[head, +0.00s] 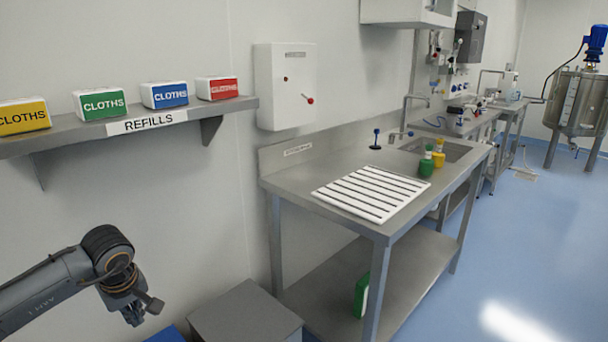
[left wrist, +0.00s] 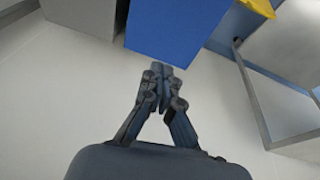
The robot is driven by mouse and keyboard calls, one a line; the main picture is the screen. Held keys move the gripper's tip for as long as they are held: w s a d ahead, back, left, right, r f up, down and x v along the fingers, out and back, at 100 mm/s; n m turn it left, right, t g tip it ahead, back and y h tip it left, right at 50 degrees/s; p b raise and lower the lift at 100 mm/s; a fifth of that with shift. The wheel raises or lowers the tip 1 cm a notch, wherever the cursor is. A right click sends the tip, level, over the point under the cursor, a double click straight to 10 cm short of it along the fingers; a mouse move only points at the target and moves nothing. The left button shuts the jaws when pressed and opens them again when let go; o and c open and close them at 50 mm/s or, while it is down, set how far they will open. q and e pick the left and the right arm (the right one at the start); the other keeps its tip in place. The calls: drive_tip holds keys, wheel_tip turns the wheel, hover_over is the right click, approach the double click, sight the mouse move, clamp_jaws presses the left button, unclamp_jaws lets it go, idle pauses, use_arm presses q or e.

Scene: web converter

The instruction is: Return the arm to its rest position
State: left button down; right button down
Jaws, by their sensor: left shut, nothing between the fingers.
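My left gripper (head: 143,308) is at the lower left of the head view, at the end of my left arm. It hangs in front of the wall, below the refills shelf, and it touches nothing that I can see. The left wrist view shows the same gripper (left wrist: 160,72) with its fingers together and nothing between them. A blue box-like thing (left wrist: 163,30) lies beyond the fingertips in that view. My right gripper is not in view.
The shelf (head: 70,135) holds yellow, green, blue and red cloth boxes. A grey box (head: 245,318) stands on the floor right of my gripper, with a blue thing (head: 166,335) beside it. A steel table (head: 300,182) with a white slatted rack (head: 370,193) stands further right. Blue floor is free at right.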

use_arm(q)
drive_tip(key=w+d+f+n+t+h+p, duration=0.1)
drive_tip(key=w+d+f+n+t+h, duration=0.15)
drive_tip(key=d+f+n+h, duration=0.65)
drive_tip(key=w+d+f+n+t+h+p, duration=0.25)
drive_tip(key=d+f+n+h, duration=0.4)
drive_tip(key=d+n, duration=0.8)
drive_tip(key=s+a+f+n+t+y, duration=0.1)
drive_tip(key=s+a+f+n+y, duration=0.3)
drive_tip(key=f+n, duration=0.45)
drive_tip(key=s+a+f+n+y, duration=0.2)
drive_tip(key=s+f+n+y, duration=0.1)
drive_tip(key=s+f+n, duration=0.5)
drive_tip(key=s+a+f+n+t+y, duration=0.1)
drive_tip(key=s+a+f+n+y, duration=0.25)
drive_tip(key=f+n, duration=0.5)
drive_tip(key=s+d+f+n+g+y, duration=0.1)
drive_tip(key=s+f+n+g, duration=0.2)
drive_tip(key=s, duration=0.8)
drive_tip(key=s+f+n+g+y, duration=0.1)
drive_tip(key=s+f+n, duration=0.3)
drive_tip(key=s, duration=0.7)
drive_tip(key=s+d+f+n+g+p, duration=0.1)
drive_tip(key=s+f+n+g, duration=0.2)
drive_tip(key=s, duration=0.9)
wheel_tip(320, 180, down, 3)
drive_tip(key=shift+d+g+y, duration=0.35)
drive_tip(key=shift+g+y, duration=0.05)
drive_tip(key=shift+g, duration=0.4)
